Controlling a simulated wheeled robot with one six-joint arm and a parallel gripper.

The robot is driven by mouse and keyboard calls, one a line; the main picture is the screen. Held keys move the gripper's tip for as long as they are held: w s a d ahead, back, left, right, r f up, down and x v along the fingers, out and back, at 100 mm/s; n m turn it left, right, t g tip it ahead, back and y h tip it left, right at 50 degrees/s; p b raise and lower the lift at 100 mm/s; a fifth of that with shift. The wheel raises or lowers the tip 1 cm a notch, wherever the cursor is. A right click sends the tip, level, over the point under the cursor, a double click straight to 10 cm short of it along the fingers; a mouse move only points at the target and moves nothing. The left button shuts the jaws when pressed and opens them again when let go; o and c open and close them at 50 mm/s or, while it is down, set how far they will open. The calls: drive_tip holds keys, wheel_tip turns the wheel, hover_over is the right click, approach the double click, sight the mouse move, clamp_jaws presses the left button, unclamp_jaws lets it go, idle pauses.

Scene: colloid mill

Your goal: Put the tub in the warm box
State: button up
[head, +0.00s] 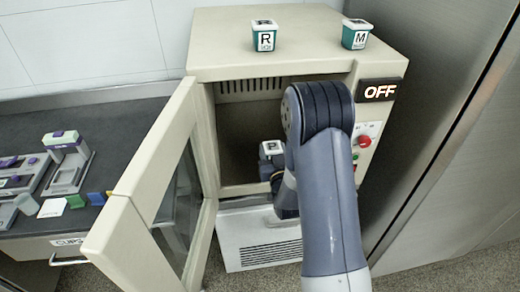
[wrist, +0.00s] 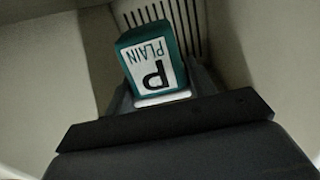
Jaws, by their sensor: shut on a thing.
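A teal tub with a white label reading P and PLAIN (wrist: 152,62) is between the fingers of my gripper (wrist: 163,88). In the head view the same tub (head: 271,148) shows inside the open warm box (head: 265,62), near the front of its opening. My gripper is shut on this tub, and my arm reaches in through the doorway and hides part of the box's inside. The box door (head: 142,205) is swung wide open to the left. I cannot tell whether the tub touches the box floor.
Two more tubs, marked R (head: 265,36) and M (head: 356,34), stand on the box top. A display (head: 381,90) reads OFF above a red button (head: 364,141). A dark counter (head: 100,115) with grey holders is at left. A metal cabinet (head: 465,150) stands at right.

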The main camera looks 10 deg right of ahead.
drive_tip(key=w+r+b, duration=0.5)
drive_tip(key=b, duration=0.3)
wheel_tip(320, 180, down, 10)
drive_tip(key=shift+s+f+b, duration=0.1)
drive_tip(key=shift+b, duration=0.4)
drive_tip(key=shift+f+b, duration=0.2)
drive_tip(key=shift+b, duration=0.15)
drive_tip(key=o, duration=1.2)
drive_tip(key=shift+c, duration=0.2)
drive_tip(key=shift+r, duration=0.15)
